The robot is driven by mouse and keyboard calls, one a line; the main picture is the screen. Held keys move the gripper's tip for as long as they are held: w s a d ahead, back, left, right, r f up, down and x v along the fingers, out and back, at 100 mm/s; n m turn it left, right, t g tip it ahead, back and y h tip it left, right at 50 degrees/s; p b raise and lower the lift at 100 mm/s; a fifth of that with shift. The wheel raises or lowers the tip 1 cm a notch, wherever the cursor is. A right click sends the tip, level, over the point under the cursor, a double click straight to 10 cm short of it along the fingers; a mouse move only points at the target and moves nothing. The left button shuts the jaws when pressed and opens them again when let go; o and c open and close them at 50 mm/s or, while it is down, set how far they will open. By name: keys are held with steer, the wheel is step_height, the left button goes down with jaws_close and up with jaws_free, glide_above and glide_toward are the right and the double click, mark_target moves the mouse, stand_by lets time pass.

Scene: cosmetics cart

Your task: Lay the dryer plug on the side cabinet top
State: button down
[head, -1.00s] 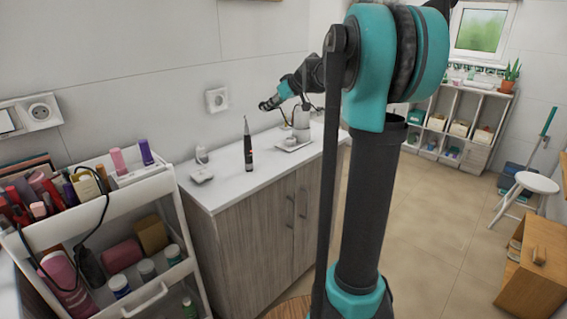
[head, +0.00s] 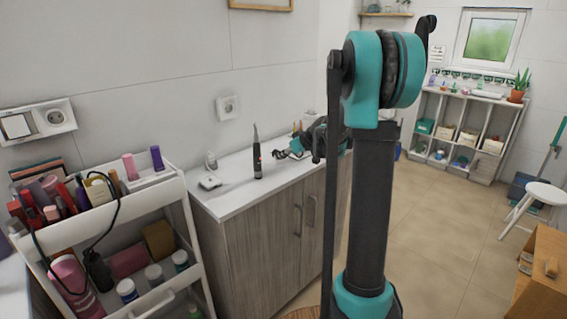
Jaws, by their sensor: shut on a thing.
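My gripper (head: 281,154) is small in the head view, low over the far part of the side cabinet's white top (head: 236,192), with its fingers toward the left. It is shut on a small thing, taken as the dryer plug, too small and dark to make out. I cannot tell whether gripper or plug touches the top. A black cord (head: 113,222) loops down over the cart at the left, beside a pink bottle-like or dryer-like body (head: 66,272); its link to the plug cannot be followed.
A dark upright tool (head: 257,158) stands on the top just left of my gripper, with a small white device (head: 209,181) farther left. The front left of the top is clear. A wall socket (head: 228,107) is above. The crowded white cart (head: 150,197) stands left.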

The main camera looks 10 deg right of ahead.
steer(key=shift+f, duration=1.65)
steer(key=c, duration=1.2)
jaws_free()
steer(key=shift+f, duration=0.15)
